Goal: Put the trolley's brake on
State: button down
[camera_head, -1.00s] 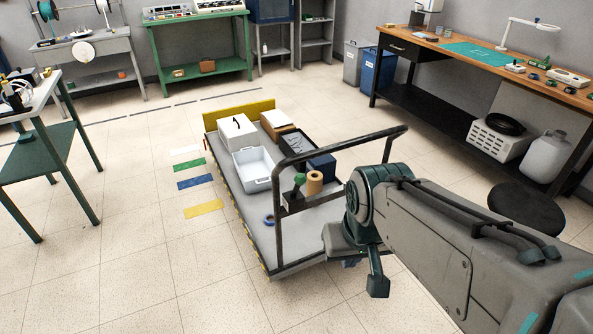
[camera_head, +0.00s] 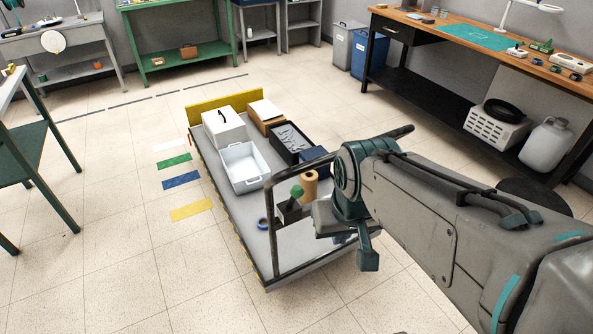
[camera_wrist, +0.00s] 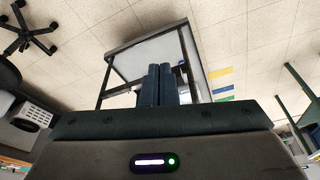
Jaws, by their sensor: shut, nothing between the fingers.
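The trolley (camera_head: 235,235) is a grey flat deck with a black tubular handle frame (camera_head: 270,235) at its near end. A green-knobbed lever (camera_head: 297,192) stands on a small dark box at this frame, knob up. In the wrist view, my gripper (camera_wrist: 161,68) shows two dark teal fingers side by side, shut and empty. They overlap the trolley's deck (camera_wrist: 150,55) and frame there, with no clear contact. The lever cannot be made out in that view. In the head view, my arm covers the right part of the handle, just right of the lever.
The deck carries a white box (camera_head: 224,127), a white tray (camera_head: 243,167), a black tray (camera_head: 290,142), a tan roll (camera_head: 309,184) and a blue ring (camera_head: 262,223). A workbench (camera_head: 470,40) stands at the right, with a dark stool (camera_head: 535,192) near it.

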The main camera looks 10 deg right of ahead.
jog(key=w+a+f+m+t+y+b, duration=0.1)
jog(key=w+a+f+m+y+b, duration=0.2)
jog(key=f+m+b, duration=0.4)
jog(key=w+a+f+m+t+y+b, duration=0.1)
jog(key=w+f+m+y+b, duration=0.1)
jog(key=f+m+y+b, duration=0.35)
jog(key=w+d+f+m+t+h+b, duration=0.1)
jog(key=w+d+f+m+t+b, duration=0.2)
jog(key=m, duration=0.6)
jog(key=w+d+f+m+t+h+b, duration=0.1)
jog(key=w+d+f+m+t+b, duration=0.3)
jog(key=m+b, duration=0.4)
jog(key=w+d+t, duration=0.1)
jog(key=w+d, duration=0.1)
jog(key=shift+d+m+h, duration=0.35)
jog(key=shift+d, duration=0.05)
jog(key=shift+w+a, duration=0.1)
jog(key=shift+w, duration=0.15)
